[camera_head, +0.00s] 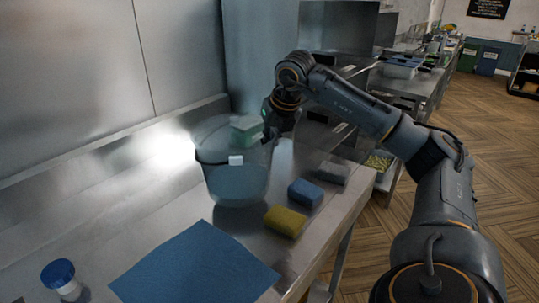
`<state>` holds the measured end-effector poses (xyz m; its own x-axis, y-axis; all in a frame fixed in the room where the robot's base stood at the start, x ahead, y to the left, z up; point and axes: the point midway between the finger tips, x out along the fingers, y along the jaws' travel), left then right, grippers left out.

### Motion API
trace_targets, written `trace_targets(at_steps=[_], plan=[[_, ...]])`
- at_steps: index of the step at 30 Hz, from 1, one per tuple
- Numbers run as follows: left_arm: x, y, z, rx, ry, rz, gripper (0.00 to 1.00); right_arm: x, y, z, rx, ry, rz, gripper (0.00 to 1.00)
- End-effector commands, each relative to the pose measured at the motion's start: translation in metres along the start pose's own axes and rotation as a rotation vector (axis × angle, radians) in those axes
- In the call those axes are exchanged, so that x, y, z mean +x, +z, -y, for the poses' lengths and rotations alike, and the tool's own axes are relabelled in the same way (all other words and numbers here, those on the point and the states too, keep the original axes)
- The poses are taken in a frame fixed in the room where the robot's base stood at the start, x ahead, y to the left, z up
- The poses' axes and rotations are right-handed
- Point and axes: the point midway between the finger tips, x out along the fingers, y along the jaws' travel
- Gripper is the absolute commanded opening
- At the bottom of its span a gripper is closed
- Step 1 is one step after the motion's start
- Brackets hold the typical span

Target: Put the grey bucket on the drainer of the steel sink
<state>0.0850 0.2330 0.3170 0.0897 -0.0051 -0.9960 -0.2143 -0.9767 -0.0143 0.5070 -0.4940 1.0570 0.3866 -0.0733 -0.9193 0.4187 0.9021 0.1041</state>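The grey bucket (238,185) looks upright and see-through, over the steel worktop (120,215). I cannot tell whether its base touches the steel. A small white piece (236,160) shows on its front. My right gripper (268,122) is at the right side of the bucket's rim. Its fingertips are small and partly hidden, so I cannot tell whether they grip the rim. A pale green block (246,127) shows at the bucket's mouth, close to the fingers. My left gripper is not in view. I cannot make out a sink bowl or a drainer.
Yellow (285,221), blue (305,193) and grey (333,173) blocks lie along the worktop's right edge. A blue cloth (196,266) lies in front, with a blue-lidded jar (62,279) at its left. A steel back wall (70,70) bounds the left.

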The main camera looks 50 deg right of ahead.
Motion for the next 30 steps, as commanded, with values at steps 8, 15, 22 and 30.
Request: trace_targets(at_steps=[8, 15, 22, 30], plan=[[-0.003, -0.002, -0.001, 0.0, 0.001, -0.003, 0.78, 0.031, -0.007, 0.007, 0.002, -0.001, 0.003, 0.0], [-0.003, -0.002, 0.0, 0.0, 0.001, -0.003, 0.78, 0.035, -0.008, 0.006, 0.002, 0.002, 0.005, 0.0], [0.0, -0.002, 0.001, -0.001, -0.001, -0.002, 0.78, 0.039, -0.011, 0.007, 0.0, -0.001, 0.0, 0.09], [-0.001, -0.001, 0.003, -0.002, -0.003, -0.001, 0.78, 0.039, -0.011, 0.007, 0.0, -0.001, 0.0, 0.28]])
